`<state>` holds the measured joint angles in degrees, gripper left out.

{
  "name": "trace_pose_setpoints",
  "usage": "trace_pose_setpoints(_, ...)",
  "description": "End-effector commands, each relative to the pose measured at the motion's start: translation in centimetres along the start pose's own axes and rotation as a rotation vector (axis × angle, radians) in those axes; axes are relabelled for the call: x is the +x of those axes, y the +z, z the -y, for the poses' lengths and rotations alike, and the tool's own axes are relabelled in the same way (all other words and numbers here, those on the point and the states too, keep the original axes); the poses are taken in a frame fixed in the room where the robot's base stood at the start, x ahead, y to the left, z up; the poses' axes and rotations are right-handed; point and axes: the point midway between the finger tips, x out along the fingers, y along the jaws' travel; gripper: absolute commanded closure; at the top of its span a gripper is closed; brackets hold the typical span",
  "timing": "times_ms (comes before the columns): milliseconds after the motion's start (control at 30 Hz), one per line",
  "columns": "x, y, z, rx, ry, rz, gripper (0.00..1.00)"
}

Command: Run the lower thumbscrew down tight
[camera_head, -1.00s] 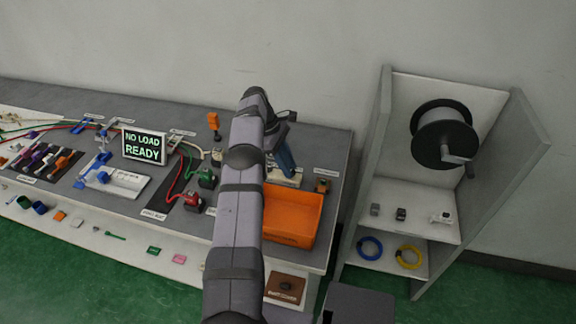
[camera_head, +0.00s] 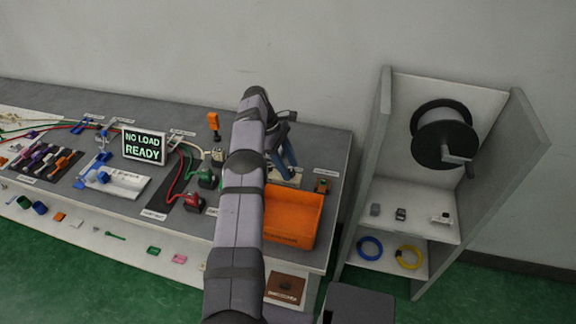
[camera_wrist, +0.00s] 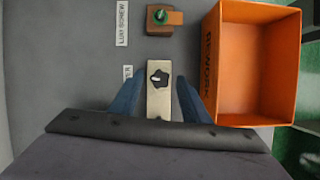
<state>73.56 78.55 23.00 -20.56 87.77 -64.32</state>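My gripper (camera_wrist: 158,92) is open in the wrist view, its two blue fingers apart. Between them in the picture is a pale block (camera_wrist: 159,105) with a small dark knob (camera_wrist: 159,78); neither finger touches the knob. Beyond it is a brown block (camera_wrist: 160,29) with a green round knob (camera_wrist: 160,16) and an orange tab. That block also shows right of my gripper (camera_head: 284,163) in the head view. A brown plate (camera_head: 286,298) with a dark knob (camera_head: 285,286) lies low at the bench front. I cannot tell which knob is the lower thumbscrew.
An orange bin (camera_wrist: 253,10) stands close to the right of my fingers in the wrist view. In the head view, red and green levers (camera_head: 194,203) and a "NO LOAD READY" display (camera_head: 144,146) are to the left. A shelf unit (camera_head: 384,120) stands right of the bench.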

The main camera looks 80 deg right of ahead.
Motion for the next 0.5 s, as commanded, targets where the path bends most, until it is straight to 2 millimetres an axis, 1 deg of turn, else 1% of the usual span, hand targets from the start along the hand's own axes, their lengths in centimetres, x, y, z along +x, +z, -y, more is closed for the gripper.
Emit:
trace_pose_setpoints(167,-0.1,0.1,0.0,0.000,0.000,0.001,0.57)
trace_pose_setpoints(267,-0.6,0.3,0.0,0.001,0.001,0.001,0.57)
trace_pose_setpoints(367,-1.5,0.6,-0.1,0.001,0.002,0.000,0.57)
trace_pose_setpoints(500,-3.7,1.5,-0.1,0.002,0.003,-0.001,0.57)
